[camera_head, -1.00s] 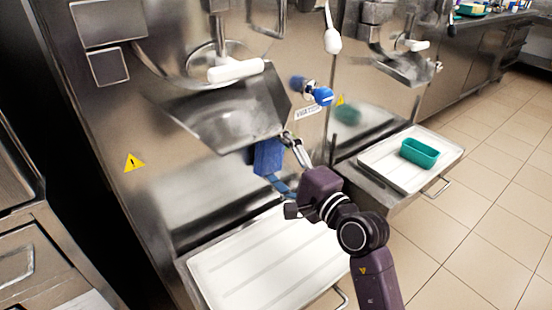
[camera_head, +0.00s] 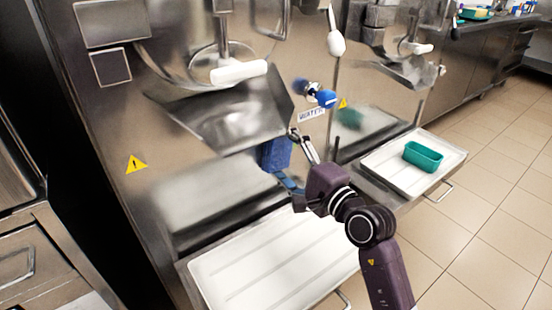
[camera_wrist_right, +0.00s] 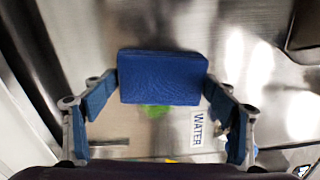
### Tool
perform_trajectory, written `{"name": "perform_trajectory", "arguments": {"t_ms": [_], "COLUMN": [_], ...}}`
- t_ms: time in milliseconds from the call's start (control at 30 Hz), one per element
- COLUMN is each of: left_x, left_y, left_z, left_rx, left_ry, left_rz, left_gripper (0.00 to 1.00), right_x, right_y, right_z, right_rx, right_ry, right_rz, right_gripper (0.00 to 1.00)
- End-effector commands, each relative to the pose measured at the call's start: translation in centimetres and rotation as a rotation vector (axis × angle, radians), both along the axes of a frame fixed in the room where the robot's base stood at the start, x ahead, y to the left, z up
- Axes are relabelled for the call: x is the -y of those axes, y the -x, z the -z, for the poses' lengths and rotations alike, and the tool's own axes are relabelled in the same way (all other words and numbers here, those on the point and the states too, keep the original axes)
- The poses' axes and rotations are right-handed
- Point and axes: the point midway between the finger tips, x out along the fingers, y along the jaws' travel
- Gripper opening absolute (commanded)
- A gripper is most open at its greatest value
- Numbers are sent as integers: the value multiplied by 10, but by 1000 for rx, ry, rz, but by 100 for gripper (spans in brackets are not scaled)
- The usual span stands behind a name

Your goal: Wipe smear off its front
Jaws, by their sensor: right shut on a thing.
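My right gripper (camera_head: 291,160) is shut on a blue sponge-like block (camera_head: 274,153), held just below the lower right edge of the sloped metal chute of the left freezer (camera_head: 185,195). In the right wrist view the blue block (camera_wrist_right: 162,77) sits between both fingers, with the steel front behind it. I cannot tell whether it touches the steel. A green patch (camera_wrist_right: 155,111) shows beside the block; I cannot tell if it is a smear or a reflection. My left gripper is not in view.
A white tray (camera_head: 250,270) projects below the left freezer. Another white tray (camera_head: 388,160) at the right holds a green container (camera_head: 423,157). A blue-handled tap (camera_head: 325,98) and a WATER label (camera_head: 312,115) are close to my gripper. The metal chute (camera_head: 225,118) overhangs the front.

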Motion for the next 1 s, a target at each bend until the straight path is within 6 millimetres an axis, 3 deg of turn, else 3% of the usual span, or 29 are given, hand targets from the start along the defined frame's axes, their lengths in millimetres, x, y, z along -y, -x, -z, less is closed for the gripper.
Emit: {"name": "perform_trajectory", "arguments": {"t_ms": [600, 1000], "left_x": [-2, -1], "left_y": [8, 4], "left_z": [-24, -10], "left_rx": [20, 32], "left_ry": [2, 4], "left_rz": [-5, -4], "left_gripper": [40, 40], "right_x": [27, 46], "right_y": [-21, -36], "right_z": [2, 3], "right_rx": [0, 1], "right_ry": [4, 3], "right_rz": [2, 2], "right_gripper": [53, 53]}}
